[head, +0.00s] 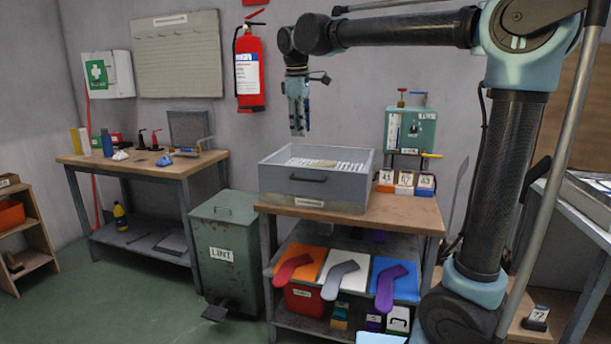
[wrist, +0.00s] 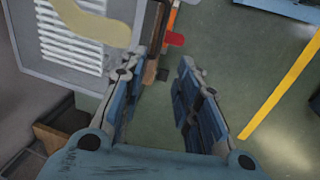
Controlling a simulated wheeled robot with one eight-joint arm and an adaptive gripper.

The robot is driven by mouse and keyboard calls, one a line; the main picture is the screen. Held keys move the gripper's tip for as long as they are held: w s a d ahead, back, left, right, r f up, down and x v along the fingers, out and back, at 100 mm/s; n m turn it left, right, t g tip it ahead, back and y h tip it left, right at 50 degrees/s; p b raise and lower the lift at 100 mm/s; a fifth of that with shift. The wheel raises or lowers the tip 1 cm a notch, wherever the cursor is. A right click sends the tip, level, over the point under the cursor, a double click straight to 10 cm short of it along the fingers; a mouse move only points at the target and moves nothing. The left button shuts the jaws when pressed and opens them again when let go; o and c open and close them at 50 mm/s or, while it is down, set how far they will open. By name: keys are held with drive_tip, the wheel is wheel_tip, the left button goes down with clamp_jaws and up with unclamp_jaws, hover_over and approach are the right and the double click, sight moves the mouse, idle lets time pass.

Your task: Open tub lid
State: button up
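A grey box (head: 318,201) with a dark front handle stands on the wooden table. White slats show inside it, with a tan flat piece (head: 310,163) on them. The box also shows at upper left in the wrist view (wrist: 87,70), with the tan piece (wrist: 90,22) partly cut off. A red box (head: 304,302) sits on the lower shelf, its top partly hidden under the boards. No part is clearly marked as the tub lid. My gripper (head: 299,132) points down above the box's back area. In the wrist view my gripper (wrist: 158,68) is open and empty, its fingers apart.
A green LINT bin (head: 226,245) with a closed top stands left of the table. Red, grey and purple socks lie on coloured boards (head: 346,259) below. A green machine (head: 409,130) and numbered blocks (head: 404,182) stand right of the box.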

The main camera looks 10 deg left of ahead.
sight(304, 179)
drive_tip(key=w+f, duration=0.1)
drive_tip(key=f, duration=0.4)
drive_tip(key=w+f, duration=0.1)
drive_tip(key=f, duration=0.5)
drive_tip(key=w+f, duration=0.1)
drive_tip(key=f, duration=0.4)
drive_tip(key=shift+d+f, duration=0.15)
drive_tip(key=shift+f, duration=0.15)
clamp_jaws()
